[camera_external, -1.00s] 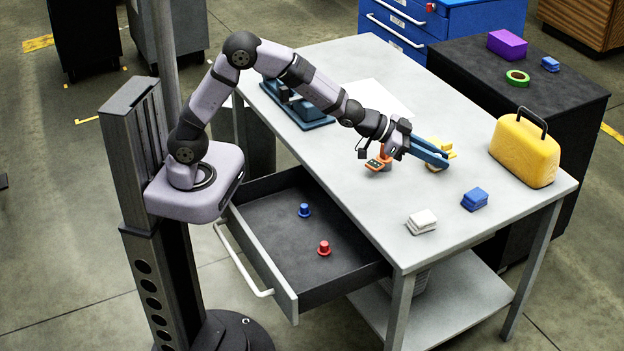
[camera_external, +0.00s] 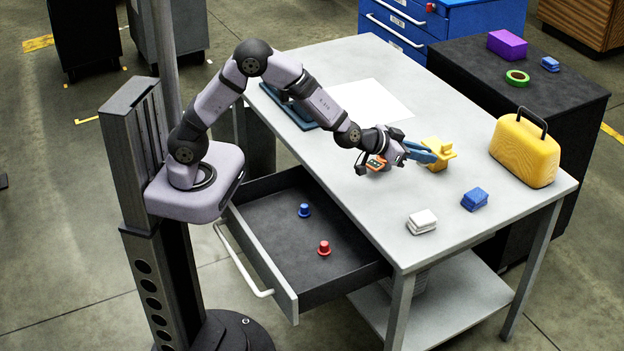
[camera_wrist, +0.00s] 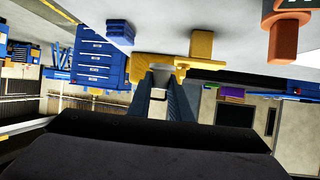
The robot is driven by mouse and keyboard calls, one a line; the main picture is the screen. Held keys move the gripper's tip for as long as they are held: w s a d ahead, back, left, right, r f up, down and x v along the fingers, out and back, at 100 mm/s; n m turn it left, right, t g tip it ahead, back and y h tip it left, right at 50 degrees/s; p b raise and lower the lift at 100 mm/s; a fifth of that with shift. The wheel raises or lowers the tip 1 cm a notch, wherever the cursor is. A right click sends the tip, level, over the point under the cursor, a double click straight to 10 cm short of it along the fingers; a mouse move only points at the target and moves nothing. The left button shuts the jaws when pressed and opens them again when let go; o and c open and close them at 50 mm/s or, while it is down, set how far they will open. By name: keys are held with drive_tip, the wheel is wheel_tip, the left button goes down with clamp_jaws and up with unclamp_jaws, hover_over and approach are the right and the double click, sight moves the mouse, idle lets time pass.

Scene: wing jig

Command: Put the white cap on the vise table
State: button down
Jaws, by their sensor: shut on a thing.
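My gripper (camera_external: 420,153) has blue fingers and is low over the grey table (camera_external: 455,112), right beside a yellow block-like piece (camera_external: 437,150). In the wrist view the fingers (camera_wrist: 158,88) are close together around a small pale thing, which looks like the white cap (camera_wrist: 158,93); its outline is mostly hidden by them. The yellow piece (camera_wrist: 201,48) is right at the fingertips there; whether it touches them I cannot tell. A dark blue vise-like device (camera_external: 305,118) is at the table's back left, partly hidden by my arm.
An orange device (camera_external: 376,162) is beside my wrist. White (camera_external: 421,222) and blue (camera_external: 475,199) blocks and a yellow case (camera_external: 525,150) are on the right part of the table. The open drawer (camera_external: 290,240) holds a blue cap (camera_external: 304,210) and a red cap (camera_external: 324,248).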

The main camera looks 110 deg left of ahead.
sight(418, 193)
drive_tip(key=shift+d, duration=0.1)
idle(0.3)
drive_tip(key=shift+f, duration=5.05)
drive_tip(key=shift+f, duration=0.15)
drive_tip(key=c, duration=1.6)
unclamp_jaws()
